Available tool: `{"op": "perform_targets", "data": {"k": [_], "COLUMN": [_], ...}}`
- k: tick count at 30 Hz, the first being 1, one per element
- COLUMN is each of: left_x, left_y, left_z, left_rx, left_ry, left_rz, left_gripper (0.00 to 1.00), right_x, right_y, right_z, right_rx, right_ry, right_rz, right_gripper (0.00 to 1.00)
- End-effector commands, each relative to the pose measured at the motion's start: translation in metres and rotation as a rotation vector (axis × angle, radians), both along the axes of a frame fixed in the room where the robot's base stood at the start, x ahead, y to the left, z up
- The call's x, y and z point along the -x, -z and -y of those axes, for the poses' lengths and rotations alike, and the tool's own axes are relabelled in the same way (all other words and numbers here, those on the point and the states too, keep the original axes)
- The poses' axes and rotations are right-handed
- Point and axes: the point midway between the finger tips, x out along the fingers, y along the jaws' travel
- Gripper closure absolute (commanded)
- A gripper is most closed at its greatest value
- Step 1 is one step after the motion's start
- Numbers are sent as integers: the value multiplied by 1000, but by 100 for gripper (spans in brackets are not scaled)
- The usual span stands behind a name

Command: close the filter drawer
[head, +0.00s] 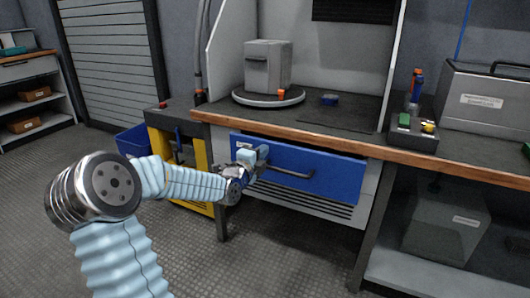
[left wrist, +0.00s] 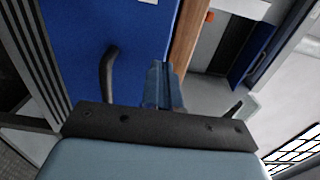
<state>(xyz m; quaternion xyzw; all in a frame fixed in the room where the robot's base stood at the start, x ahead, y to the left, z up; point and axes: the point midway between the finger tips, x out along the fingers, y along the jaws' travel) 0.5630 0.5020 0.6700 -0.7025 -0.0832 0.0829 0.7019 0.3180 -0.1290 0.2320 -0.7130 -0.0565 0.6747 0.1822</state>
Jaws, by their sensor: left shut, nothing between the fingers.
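The filter drawer (head: 325,168) has a blue front with a dark bar handle (head: 290,173) and sits under the wooden bench edge. How far its front stands out from the cabinet is hard to tell. My left gripper (head: 263,153) is at the left part of the drawer front, above and left of the handle. In the left wrist view the gripper's fingers (left wrist: 163,84) are together and empty, close against the blue front (left wrist: 85,35), beside the handle (left wrist: 107,75). Whether they touch the front cannot be told. My right gripper is not in view.
The wooden bench edge (head: 300,136) runs just above the drawer. On the bench are a grey canister (head: 268,66) on a round plate and a small blue item (head: 329,99). A yellow cabinet (head: 162,150) stands left of the drawer. The floor in front is clear.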

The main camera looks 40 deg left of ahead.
Motion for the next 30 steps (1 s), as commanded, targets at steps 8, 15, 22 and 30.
{"op": "perform_targets", "data": {"k": [8, 15, 22, 30], "left_x": [-22, -22, -29, -58], "left_y": [0, 0, 8, 16], "left_z": [-5, -5, -5, -10], "left_rx": [0, -1, -2, -3], "left_ry": [1, 0, 6, 12], "left_rz": [-1, -1, -3, -7], "left_gripper": [100, 100, 100, 100], "right_x": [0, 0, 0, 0], "right_y": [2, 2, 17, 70], "right_z": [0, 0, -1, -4], "right_rx": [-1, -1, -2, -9], "right_ry": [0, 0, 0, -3], "right_rz": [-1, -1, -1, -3], "right_gripper": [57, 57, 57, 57]}}
